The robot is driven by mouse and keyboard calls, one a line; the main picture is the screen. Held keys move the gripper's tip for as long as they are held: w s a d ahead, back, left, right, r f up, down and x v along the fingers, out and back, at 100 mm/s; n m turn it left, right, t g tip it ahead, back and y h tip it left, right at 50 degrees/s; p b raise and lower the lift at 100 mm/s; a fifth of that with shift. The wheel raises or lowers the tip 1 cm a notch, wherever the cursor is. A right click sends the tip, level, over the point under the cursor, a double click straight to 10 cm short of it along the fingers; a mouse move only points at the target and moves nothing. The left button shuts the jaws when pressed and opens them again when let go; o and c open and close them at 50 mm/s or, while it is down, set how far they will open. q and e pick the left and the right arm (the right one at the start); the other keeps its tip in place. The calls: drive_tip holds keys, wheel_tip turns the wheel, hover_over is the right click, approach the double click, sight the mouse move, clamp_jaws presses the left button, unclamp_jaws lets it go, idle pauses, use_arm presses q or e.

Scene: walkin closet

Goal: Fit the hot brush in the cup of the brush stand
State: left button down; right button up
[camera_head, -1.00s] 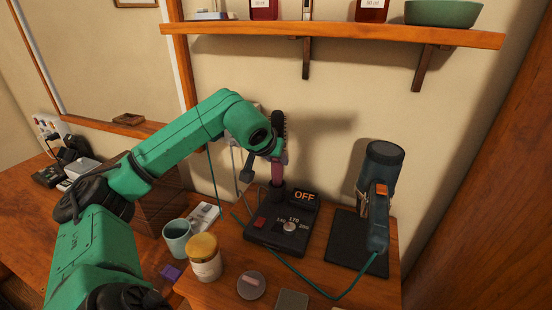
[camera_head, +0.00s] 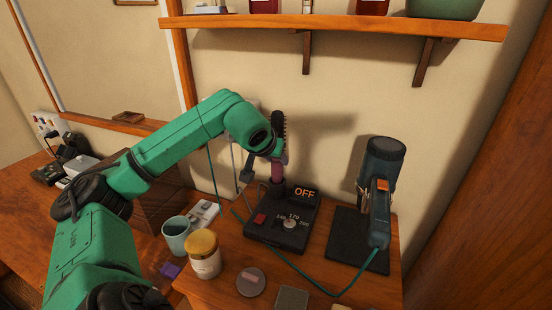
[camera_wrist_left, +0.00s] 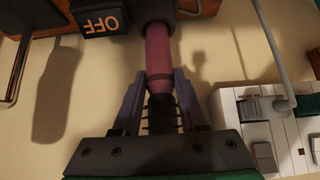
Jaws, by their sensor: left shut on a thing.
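The hot brush (camera_head: 277,172) stands upright, dark bristles up and plum handle down. My left gripper (camera_head: 268,160) is shut on it; in the left wrist view its fingers (camera_wrist_left: 158,88) sit on both sides where the handle (camera_wrist_left: 158,50) meets the bristles. The brush stand (camera_head: 268,233) is a black box with an OFF display, a red switch and a dial. The handle's lower end meets the dark cup (camera_head: 277,188) at the stand's back left; how deep it sits is hidden. My right gripper is not in view.
A teal cup (camera_head: 177,237) and a gold-lidded jar (camera_head: 204,256) stand front left of the stand. A hair dryer (camera_head: 380,195) stands on a black mat (camera_head: 347,238) to the right. A teal cord (camera_head: 315,288) crosses the table front. A wooden shelf (camera_head: 340,26) hangs above.

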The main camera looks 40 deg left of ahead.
use_arm(q)
drive_tip(key=shift+f+b, duration=0.45)
drive_tip(key=shift+f, duration=0.25)
idle(0.5)
drive_tip(key=shift+c, duration=1.8)
unclamp_jaws()
drive_tip(key=b+v, duration=0.3)
drive_tip(key=v, duration=1.1)
drive_tip(key=shift+s+r, duration=0.2)
drive_tip(key=shift+r, duration=0.05)
drive_tip(key=shift+d, duration=0.1)
